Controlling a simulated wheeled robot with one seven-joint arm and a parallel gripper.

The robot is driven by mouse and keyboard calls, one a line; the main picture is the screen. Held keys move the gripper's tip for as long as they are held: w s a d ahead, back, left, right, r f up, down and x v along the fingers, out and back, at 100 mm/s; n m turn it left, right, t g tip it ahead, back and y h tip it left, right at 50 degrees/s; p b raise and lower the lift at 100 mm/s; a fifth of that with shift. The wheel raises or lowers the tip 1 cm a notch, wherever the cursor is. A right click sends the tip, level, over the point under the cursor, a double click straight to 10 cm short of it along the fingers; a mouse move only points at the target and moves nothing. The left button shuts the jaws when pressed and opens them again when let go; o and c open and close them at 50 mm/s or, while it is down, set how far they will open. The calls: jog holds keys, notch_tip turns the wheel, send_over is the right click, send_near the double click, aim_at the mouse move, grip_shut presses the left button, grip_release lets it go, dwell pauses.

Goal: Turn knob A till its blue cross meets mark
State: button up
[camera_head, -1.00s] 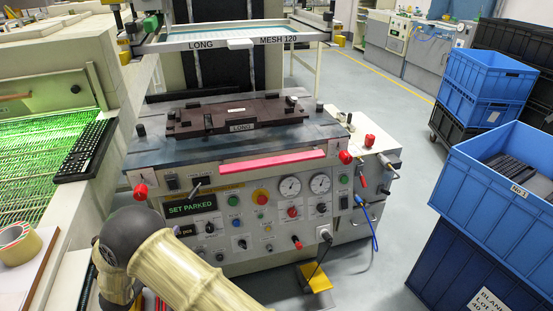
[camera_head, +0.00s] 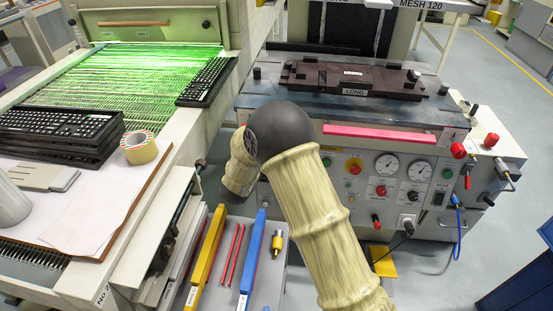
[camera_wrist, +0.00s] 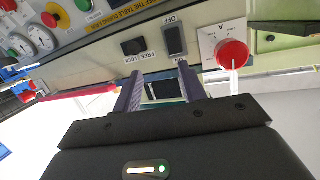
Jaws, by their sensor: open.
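Knob A (camera_wrist: 232,55) is a round red knob on a white plate (camera_wrist: 208,45) lettered A, at the upper right of the wrist view, where the panel appears upside down. A short pale line shows below it; I cannot make out a blue cross or the mark. My gripper (camera_wrist: 159,70) is open, its two purple-grey fingers apart and empty. It is to the left of knob A in the wrist view and not touching it. In the head view my arm covers the left of the panel, so knob A and my gripper are hidden there.
Near the fingers are a dark OFF switch (camera_wrist: 174,40) and a FREE/LOCK switch (camera_wrist: 133,47). A pink bar (camera_head: 392,133) runs along the press front. A tool shelf (camera_head: 213,292) and a bench with keyboards (camera_head: 60,133) stand left. Open floor (camera_head: 480,225) lies right.

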jog(key=s+d+r+n+g+y, duration=0.1)
jog(key=s+d+g, duration=0.3)
jog(key=s, duration=0.6)
jog(key=s+d+r+n+g+y, duration=0.1)
jog(key=s+d+g, duration=0.3)
jog(key=s+d, duration=0.4)
jog(key=s+d+n+g+y, duration=0.3)
jog(key=s+d, duration=0.3)
jog(key=s, duration=0.6)
jog(key=shift+d+r+g+y, duration=0.2)
jog(key=shift+r+g+y, duration=0.1)
jog(key=shift+r+g, duration=0.1)
jog(key=shift+c, duration=0.5)
jog(key=shift+a, duration=0.15)
